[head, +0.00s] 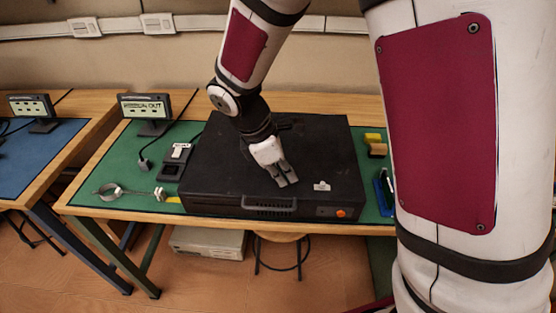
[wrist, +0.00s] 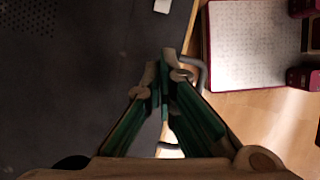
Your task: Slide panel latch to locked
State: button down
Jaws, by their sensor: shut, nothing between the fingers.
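A large black case (head: 230,150) lies on the green mat of the workbench. A small white latch-like piece (head: 322,186) sits on its top near the front right; a white piece also shows at the top edge of the wrist view (wrist: 162,6). My gripper (head: 286,181) is over the front middle of the case top, left of the white piece and apart from it. In the wrist view my gripper (wrist: 167,58) has its green fingers together and empty. Whether the fingertips touch the case I cannot tell. The latch's setting is too small to read.
The case front has a grey handle (head: 270,204) and an orange knob (head: 341,213). Left of the case are a small display (head: 145,106), a black switch box (head: 176,160) and a ring-shaped clamp (head: 110,190). Yellow and tan blocks (head: 376,150) lie right. A stool stands below.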

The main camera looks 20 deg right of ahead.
aim_at(320, 186)
jog(key=x, duration=0.3)
jog(key=shift+d, duration=0.25)
jog(key=shift+s+d+r, duration=0.15)
jog(key=shift+d, duration=1.55)
jog(key=shift+s+d+p, duration=0.25)
jog(key=shift+d+p, duration=0.05)
jog(key=shift+d, duration=0.3)
jog(key=shift+s+d+p, duration=0.25)
jog(key=shift+d+p, duration=0.05)
jog(key=shift+d, duration=0.35)
jog(key=shift+w+a, duration=0.1)
jog(key=shift+a, duration=0.05)
